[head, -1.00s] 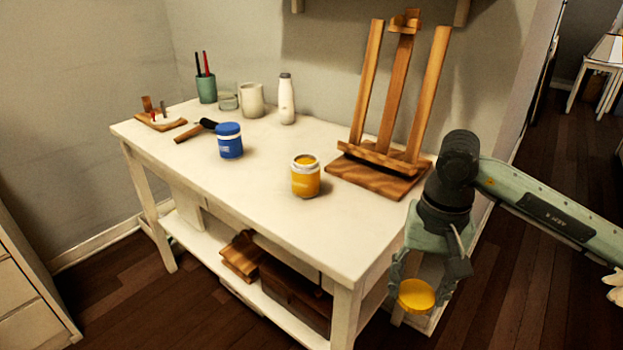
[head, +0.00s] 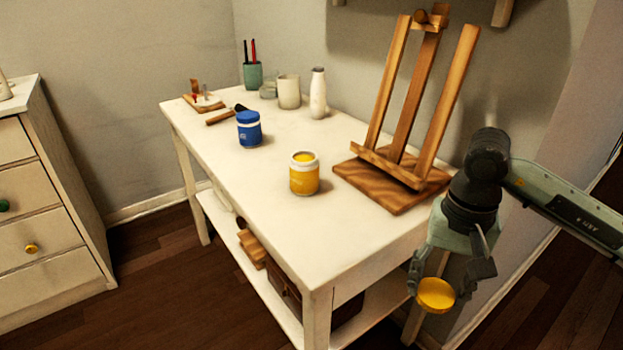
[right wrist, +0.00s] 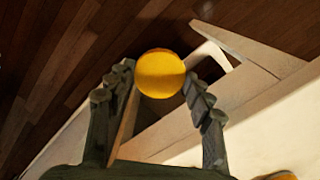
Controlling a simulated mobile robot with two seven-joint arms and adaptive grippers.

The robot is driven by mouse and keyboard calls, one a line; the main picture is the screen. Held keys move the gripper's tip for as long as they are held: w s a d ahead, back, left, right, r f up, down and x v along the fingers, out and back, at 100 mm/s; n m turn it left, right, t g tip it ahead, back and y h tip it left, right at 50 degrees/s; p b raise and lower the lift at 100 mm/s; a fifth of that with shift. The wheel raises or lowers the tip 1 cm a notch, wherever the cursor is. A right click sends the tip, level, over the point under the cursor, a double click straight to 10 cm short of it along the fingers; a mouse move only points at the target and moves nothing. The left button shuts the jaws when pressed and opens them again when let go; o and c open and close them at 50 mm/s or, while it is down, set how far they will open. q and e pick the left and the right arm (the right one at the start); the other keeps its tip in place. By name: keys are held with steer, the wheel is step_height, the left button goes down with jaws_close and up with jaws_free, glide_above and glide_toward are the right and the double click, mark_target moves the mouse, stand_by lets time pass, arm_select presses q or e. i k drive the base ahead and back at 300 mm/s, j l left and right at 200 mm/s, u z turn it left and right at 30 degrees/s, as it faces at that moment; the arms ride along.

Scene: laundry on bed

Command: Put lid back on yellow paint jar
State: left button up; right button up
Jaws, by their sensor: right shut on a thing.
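The yellow paint jar (head: 304,175) stands upright and uncovered on the white table, near its front edge, with yellow paint showing at its mouth. The yellow lid (head: 436,295) is held by my right gripper (head: 440,284), off the table's right end and lower than the tabletop. In the right wrist view the round lid (right wrist: 161,73) sits between the fingertips of the gripper (right wrist: 160,82). Part of a yellow thing shows at the lower right edge of that view. My left gripper is not in view.
A blue paint jar (head: 249,129) with its lid on stands left of the yellow jar. A wooden easel (head: 405,120) stands at the table's right end, near my right arm. The white tabletop (head: 270,225) is clear in front of the yellow jar. A drawer cabinet (head: 45,230) stands at left.

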mark_target(305, 165)
steer(key=l+u, duration=0.2)
steer(key=l, duration=0.35)
steer(key=k+l+u, duration=0.1)
steer(key=l+u, duration=0.15)
steer(key=l, duration=0.3)
steer(key=k+l+u, duration=0.2)
steer(key=l, duration=0.35)
steer(key=i+l, duration=0.05)
steer(key=i, duration=0.05)
